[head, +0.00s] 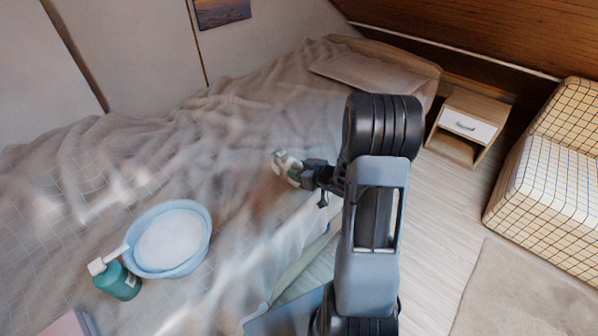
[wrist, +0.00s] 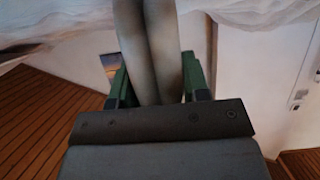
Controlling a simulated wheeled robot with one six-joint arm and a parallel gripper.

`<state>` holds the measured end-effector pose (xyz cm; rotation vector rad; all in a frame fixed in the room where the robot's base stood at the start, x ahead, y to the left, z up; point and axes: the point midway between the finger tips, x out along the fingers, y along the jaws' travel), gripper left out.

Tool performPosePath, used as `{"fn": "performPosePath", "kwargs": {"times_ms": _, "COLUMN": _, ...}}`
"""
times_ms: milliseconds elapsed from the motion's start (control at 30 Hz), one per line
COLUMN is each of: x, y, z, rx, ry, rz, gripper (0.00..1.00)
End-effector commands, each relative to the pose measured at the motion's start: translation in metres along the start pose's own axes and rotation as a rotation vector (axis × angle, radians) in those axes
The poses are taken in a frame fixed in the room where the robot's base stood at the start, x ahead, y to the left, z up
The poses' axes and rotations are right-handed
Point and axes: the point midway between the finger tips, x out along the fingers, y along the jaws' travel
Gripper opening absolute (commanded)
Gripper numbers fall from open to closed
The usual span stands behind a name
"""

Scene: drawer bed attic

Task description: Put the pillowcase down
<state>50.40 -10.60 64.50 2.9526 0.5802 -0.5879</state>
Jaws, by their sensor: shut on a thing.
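My gripper (head: 288,168) is over the bed, right of the middle of its cover in the head view. In the wrist view its green fingers (wrist: 156,85) are shut on a smooth grey-brown cloth-like thing, seemingly the pillowcase (wrist: 150,45). The pillowcase runs from between the fingers up to the top edge of the picture, with a crease down its middle. In the head view only a small pale bit shows at the fingertips. I cannot tell whether the pillowcase touches the bed.
The rumpled bed cover (head: 240,130) has free room around my gripper. A blue basin (head: 207,255) with white contents and a green pump bottle (head: 118,284) stand on the bed at lower left. A pillow (head: 370,75) lies at the far end. A nightstand (head: 468,126) and checked armchair (head: 550,180) stand right.

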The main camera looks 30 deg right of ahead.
Motion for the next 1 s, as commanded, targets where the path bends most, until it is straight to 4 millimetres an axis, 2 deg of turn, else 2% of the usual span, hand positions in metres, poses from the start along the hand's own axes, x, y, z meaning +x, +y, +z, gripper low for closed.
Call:
{"fn": "performPosePath", "kwargs": {"times_ms": 233, "x": 0.002, "y": 0.000, "z": 0.004, "rx": 0.000, "ry": 0.001, "rz": 0.000, "gripper": 0.31}}
{"fn": "performPosePath", "kwargs": {"times_ms": 267, "x": 0.001, "y": 0.000, "z": 0.003, "rx": 0.000, "ry": 0.000, "rz": 0.000, "gripper": 0.45}}
{"fn": "performPosePath", "kwargs": {"times_ms": 500, "x": 0.001, "y": 0.000, "z": 0.003, "rx": 0.000, "ry": 0.000, "rz": 0.000, "gripper": 0.68}}
{"fn": "performPosePath", "kwargs": {"times_ms": 833, "x": -0.003, "y": 0.000, "z": -0.003, "rx": 0.000, "ry": 0.000, "rz": 0.000, "gripper": 0.68}}
{"fn": "performPosePath", "kwargs": {"times_ms": 1000, "x": -0.029, "y": 0.001, "z": -0.003, "rx": 0.002, "ry": 0.001, "rz": 0.004, "gripper": 0.68}}
